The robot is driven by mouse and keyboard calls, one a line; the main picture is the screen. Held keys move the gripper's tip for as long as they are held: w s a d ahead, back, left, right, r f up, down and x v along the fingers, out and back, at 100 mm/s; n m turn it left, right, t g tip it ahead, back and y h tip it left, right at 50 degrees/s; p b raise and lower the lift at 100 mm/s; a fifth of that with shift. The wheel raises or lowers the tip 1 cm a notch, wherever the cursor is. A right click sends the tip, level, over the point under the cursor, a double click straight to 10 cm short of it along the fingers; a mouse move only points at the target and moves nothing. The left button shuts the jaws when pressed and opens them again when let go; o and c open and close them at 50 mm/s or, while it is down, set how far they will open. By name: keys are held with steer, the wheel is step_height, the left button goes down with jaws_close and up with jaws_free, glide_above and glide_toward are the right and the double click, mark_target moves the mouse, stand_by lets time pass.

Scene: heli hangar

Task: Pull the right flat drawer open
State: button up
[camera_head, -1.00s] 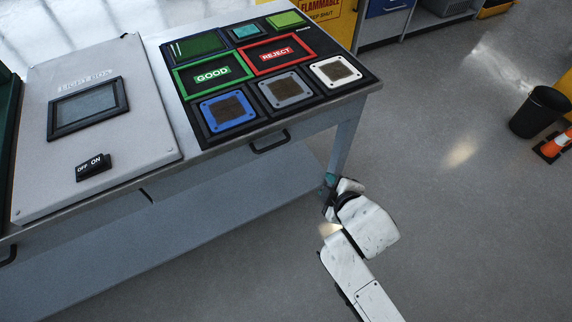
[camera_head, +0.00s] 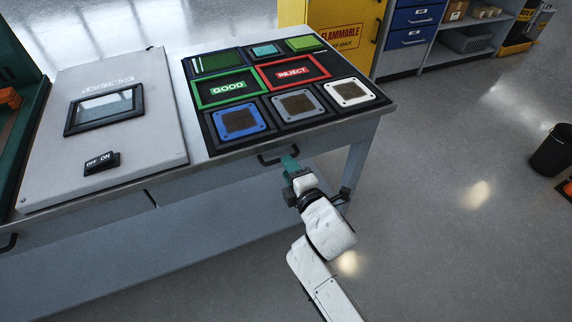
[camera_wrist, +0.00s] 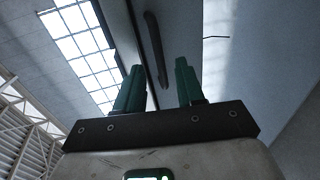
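The right flat drawer (camera_head: 215,179) is a grey front under the tabletop edge and appears shut. Its dark bar handle (camera_head: 268,160) is below the coloured pads. My gripper (camera_head: 289,160) is at the right part of this handle, with its green fingers pointing toward the table. In the wrist view the two green fingers (camera_wrist: 160,65) are apart, and the handle (camera_wrist: 153,42) shows between them. Nothing is visibly clamped. I cannot tell whether the fingers touch the handle or how deep it sits between them.
The table carries a grey box with a screen (camera_head: 105,108) and a black board (camera_head: 243,77) of coloured frames. Another drawer handle (camera_head: 8,243) is at far left. A yellow cabinet (camera_head: 335,37) and shelves stand behind. A black bin (camera_head: 553,150) is at right; open floor lies between.

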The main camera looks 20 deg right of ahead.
steer(key=shift+x, duration=1.5)
jaws_close()
